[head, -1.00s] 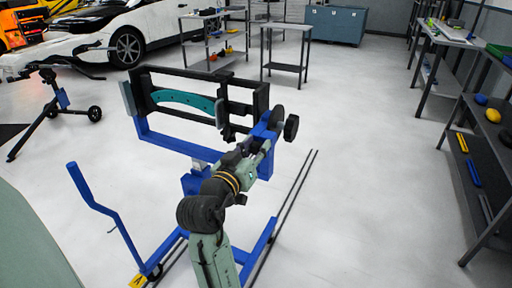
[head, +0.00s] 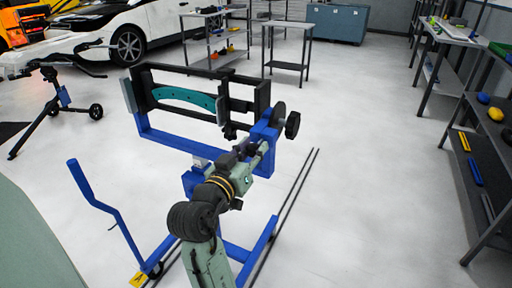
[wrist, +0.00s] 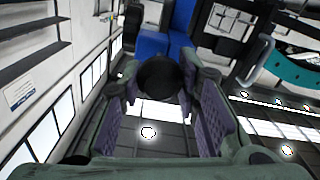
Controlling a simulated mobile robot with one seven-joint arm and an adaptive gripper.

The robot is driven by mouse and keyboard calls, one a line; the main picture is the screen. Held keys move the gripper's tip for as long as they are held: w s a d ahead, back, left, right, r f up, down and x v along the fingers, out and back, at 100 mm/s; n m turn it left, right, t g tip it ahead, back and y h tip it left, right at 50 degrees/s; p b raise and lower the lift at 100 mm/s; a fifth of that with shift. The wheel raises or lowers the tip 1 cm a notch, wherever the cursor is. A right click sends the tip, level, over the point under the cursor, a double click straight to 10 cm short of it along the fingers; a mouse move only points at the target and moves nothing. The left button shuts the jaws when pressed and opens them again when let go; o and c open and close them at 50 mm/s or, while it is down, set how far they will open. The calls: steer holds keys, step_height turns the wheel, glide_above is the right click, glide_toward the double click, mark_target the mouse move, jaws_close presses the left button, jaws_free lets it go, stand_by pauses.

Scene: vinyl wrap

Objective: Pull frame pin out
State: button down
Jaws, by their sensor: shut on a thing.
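The blue and black frame stand (head: 165,143) is in the middle of the head view, with a teal curved piece (head: 185,97) in its black upper part. A blue part (wrist: 152,44) of the frame is just beyond the knob. The pin's shaft is hidden.
A black handwheel (head: 292,125) sticks out right of the frame's end. Shelves with tools (head: 480,170) line the right side. The floor between the frame and the shelves is clear.

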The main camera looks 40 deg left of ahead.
steer(key=shift+s+f, duration=0.1)
steer(key=c, duration=1.2)
jaws_free()
steer(key=shift+s, duration=0.15)
steer(key=v, duration=1.2)
